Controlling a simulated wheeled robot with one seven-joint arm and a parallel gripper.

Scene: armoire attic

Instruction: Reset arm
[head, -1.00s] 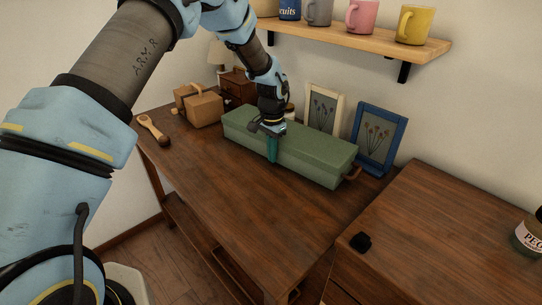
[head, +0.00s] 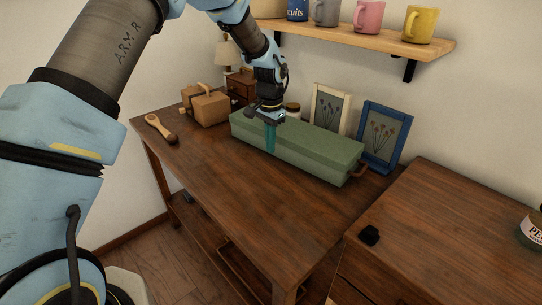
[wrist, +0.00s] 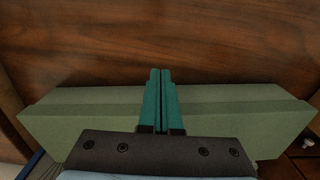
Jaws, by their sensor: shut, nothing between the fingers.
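My gripper (head: 270,137) is at the near side of a long green box (head: 315,150) on the wooden table (head: 215,185). Its teal fingers are together and empty, pointing down in front of the box in the head view. In the wrist view the closed fingers (wrist: 160,100) reach across the green box (wrist: 80,120) toward the bare table top (wrist: 160,40). I cannot tell whether they touch the box. My arm comes in from the upper left of the head view.
Two picture frames, cream (head: 329,108) and blue (head: 383,138), stand behind the green box. A shelf (head: 370,36) with mugs hangs above. The table front is clear.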

